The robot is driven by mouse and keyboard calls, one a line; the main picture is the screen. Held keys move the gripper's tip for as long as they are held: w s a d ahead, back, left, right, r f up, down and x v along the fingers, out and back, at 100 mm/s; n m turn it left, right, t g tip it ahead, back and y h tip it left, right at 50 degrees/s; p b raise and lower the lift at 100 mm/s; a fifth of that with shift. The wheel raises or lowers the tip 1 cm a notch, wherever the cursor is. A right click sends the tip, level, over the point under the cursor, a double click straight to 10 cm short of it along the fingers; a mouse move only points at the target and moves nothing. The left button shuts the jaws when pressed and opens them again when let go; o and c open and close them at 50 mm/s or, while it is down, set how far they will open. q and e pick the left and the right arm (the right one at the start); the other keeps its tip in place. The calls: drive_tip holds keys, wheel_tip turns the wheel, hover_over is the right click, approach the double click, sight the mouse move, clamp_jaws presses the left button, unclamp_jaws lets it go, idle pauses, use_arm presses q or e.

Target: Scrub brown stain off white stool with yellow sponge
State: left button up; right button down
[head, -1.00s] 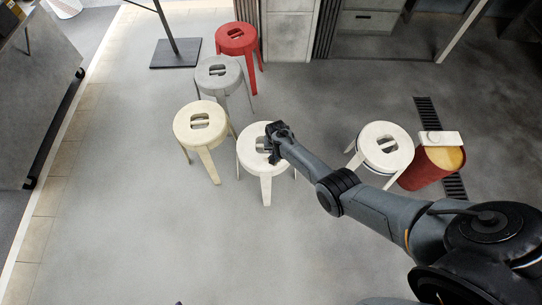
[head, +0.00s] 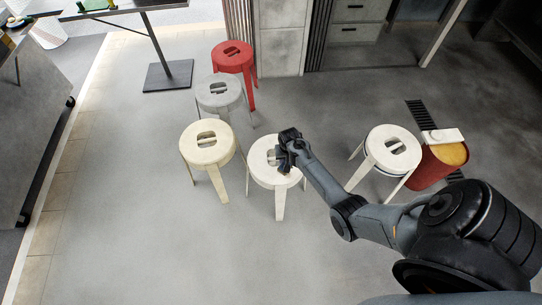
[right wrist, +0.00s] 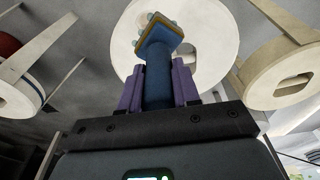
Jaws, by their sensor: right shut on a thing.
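A white stool (head: 259,163) stands on the floor in the middle of the head view. My right gripper (head: 284,158) is over the right part of its seat. In the right wrist view my right gripper (right wrist: 157,86) is shut, its purple fingers on either side of a blue handle (right wrist: 158,72). The handle ends in a yellow-edged sponge head (right wrist: 169,30), seen against the round white seat (right wrist: 218,50). I cannot tell whether the sponge touches the seat. No brown stain can be made out. My left gripper is not in view.
A cream stool (head: 207,155) stands close on the left, with a grey stool (head: 220,97) and a red stool (head: 232,58) behind. The floor in front is clear.

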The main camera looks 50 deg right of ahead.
sight(284, 164)
drive_tip(key=shift+s+f, duration=0.1)
drive_tip(key=shift+s, duration=0.05)
drive_tip(key=shift+w+a, duration=0.25)
drive_tip(key=shift+s+d, duration=0.1)
drive_tip(key=shift+p, duration=0.4)
wheel_tip(284, 164, down, 4)
drive_tip(key=b, duration=0.3)
drive_tip(key=shift+f, duration=0.25)
drive_tip(key=shift+f+b, duration=0.25)
drive_tip(key=shift+b, duration=0.05)
drive_tip(key=shift+r, duration=0.2)
drive_tip(key=shift+f, duration=0.15)
drive_tip(key=shift+f, duration=0.1)
